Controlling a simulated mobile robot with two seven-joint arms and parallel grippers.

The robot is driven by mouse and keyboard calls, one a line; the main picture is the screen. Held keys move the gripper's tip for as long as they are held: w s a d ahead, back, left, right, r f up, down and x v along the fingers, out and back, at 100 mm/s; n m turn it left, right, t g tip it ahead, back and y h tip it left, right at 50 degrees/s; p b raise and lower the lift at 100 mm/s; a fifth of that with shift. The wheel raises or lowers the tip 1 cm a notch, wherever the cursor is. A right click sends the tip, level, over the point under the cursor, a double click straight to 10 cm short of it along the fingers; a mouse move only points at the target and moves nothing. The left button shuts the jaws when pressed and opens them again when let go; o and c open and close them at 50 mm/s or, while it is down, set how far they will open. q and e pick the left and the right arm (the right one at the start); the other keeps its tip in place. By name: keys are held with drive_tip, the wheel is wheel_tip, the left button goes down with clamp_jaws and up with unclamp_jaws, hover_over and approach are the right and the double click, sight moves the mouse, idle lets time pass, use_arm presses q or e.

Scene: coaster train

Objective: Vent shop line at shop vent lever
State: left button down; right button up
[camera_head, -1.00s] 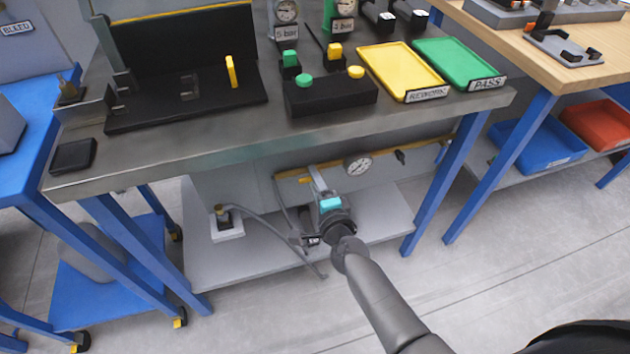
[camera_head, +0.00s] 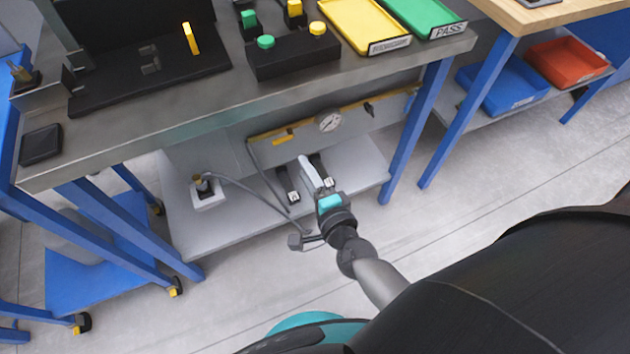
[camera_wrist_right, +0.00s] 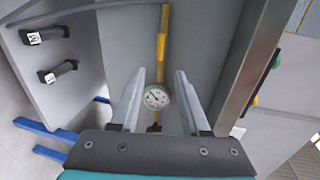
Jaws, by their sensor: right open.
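A yellow line (camera_head: 355,108) runs along the grey panel under the workbench, with a round white gauge (camera_head: 330,122) on it. A short orange-yellow piece (camera_head: 283,138) sits left of the gauge and a small black lever-like part (camera_head: 369,108) right of it. I cannot tell which is the shop vent lever. My right gripper (camera_head: 314,170) is open, below and in front of the panel. In the right wrist view its fingers (camera_wrist_right: 160,82) frame the gauge (camera_wrist_right: 157,97), apparently apart from it. The black part (camera_wrist_right: 154,127) is partly hidden there. My left gripper is out of view.
A lower shelf (camera_head: 225,232) holds two black-handled items and a small fitting (camera_head: 207,190) with a hose. The bench top (camera_head: 160,140) overhangs the panel. Blue legs (camera_head: 410,130) stand at the right. The floor in front is clear.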

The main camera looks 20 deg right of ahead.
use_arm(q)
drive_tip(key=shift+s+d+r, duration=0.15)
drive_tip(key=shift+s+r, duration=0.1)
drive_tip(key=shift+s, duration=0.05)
use_arm(e)
drive_tip(key=shift+s+r, duration=0.2)
drive_tip(key=shift+s, duration=0.8)
drive_tip(key=shift+s+r, duration=0.2)
drive_tip(key=shift+s, duration=0.8)
drive_tip(key=s+d+f+n+g, duration=0.1)
drive_tip(key=s+f+n+g, duration=0.4)
drive_tip(key=f, duration=0.6)
drive_tip(key=s+d+f+n+g, duration=0.25)
drive_tip(key=s+f+n, duration=0.35)
drive_tip(key=f, duration=0.5)
drive_tip(key=s+d+f+n+g, duration=0.3)
drive_tip(key=s+f+n, duration=0.1)
drive_tip(key=s, duration=0.3)
drive_tip(key=s+d+f+n+g+h, duration=0.1)
drive_tip(key=s+d+f+n+g, duration=0.1)
drive_tip(key=s+f+n, duration=0.3)
drive_tip(key=shift+s+d+f+g, duration=0.4)
drive_tip(key=shift+s+f+g, duration=0.15)
drive_tip(key=shift+s, duration=0.65)
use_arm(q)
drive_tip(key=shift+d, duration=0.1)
